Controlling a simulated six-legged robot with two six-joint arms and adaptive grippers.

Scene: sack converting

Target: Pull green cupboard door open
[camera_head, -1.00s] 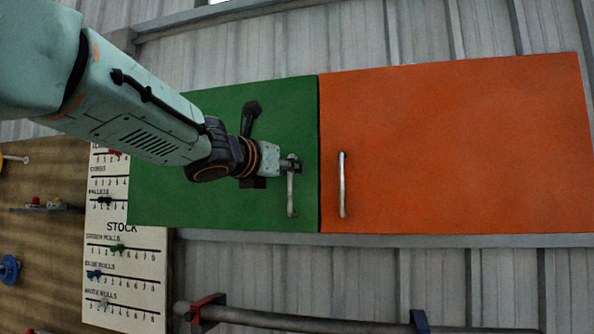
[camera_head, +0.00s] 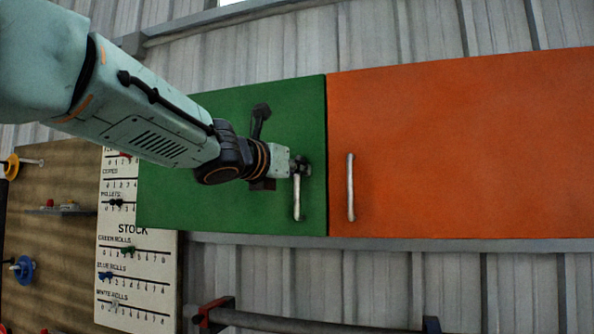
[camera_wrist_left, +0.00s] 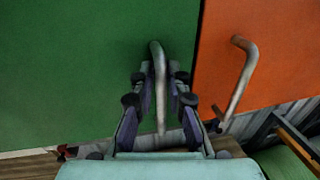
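The green cupboard door (camera_head: 215,210) is on the wall in the head view, level with the orange door beside it, and looks closed. Its upright metal bar handle (camera_head: 297,200) is near its right edge. My left gripper (camera_head: 300,168) is at the upper part of this handle. In the left wrist view the two fingers (camera_wrist_left: 159,80) stand on either side of the green door's handle (camera_wrist_left: 160,105), close against it, and look shut on it. The arm hides part of the green door's left side. My right gripper is in neither view.
The orange door (camera_head: 460,150) with its own bar handle (camera_head: 350,188) adjoins on the right. A white stock board (camera_head: 140,275) with sliders hangs at lower left, beside a brown board (camera_head: 50,240). A dark rail (camera_head: 300,323) runs below the doors.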

